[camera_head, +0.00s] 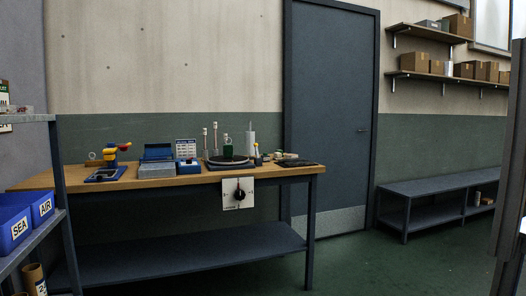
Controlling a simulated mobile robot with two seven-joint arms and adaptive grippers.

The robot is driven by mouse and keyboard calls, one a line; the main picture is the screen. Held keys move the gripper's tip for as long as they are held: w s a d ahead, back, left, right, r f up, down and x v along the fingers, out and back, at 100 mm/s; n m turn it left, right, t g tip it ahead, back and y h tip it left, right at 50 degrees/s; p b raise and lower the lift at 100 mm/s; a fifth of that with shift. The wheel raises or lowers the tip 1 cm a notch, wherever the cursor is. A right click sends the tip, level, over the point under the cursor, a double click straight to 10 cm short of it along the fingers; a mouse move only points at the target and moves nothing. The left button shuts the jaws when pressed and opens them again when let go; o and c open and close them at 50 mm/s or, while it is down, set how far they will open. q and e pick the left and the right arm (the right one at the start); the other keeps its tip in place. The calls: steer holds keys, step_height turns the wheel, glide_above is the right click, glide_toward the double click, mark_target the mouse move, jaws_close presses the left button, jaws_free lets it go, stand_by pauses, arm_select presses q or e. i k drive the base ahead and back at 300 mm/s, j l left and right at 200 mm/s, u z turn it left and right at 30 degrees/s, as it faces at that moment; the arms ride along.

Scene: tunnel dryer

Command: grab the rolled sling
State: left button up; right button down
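I cannot pick out a rolled sling for certain. A workbench (215,178) with a wooden top stands against the wall ahead, and several small items stand on it. Neither of my grippers is in view.
Blue bins marked SEA (14,230) and AIR (42,207) sit on a rack at the left. A closed grey door (331,110) is behind the bench's right end. A low dark bench (437,186) stands at the right. Green floor (375,265) is clear at front right.

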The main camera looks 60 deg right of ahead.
mark_target(228, 149)
steer(key=z, duration=1.75)
steer(key=i+z, duration=0.3)
steer(key=i, duration=0.95)
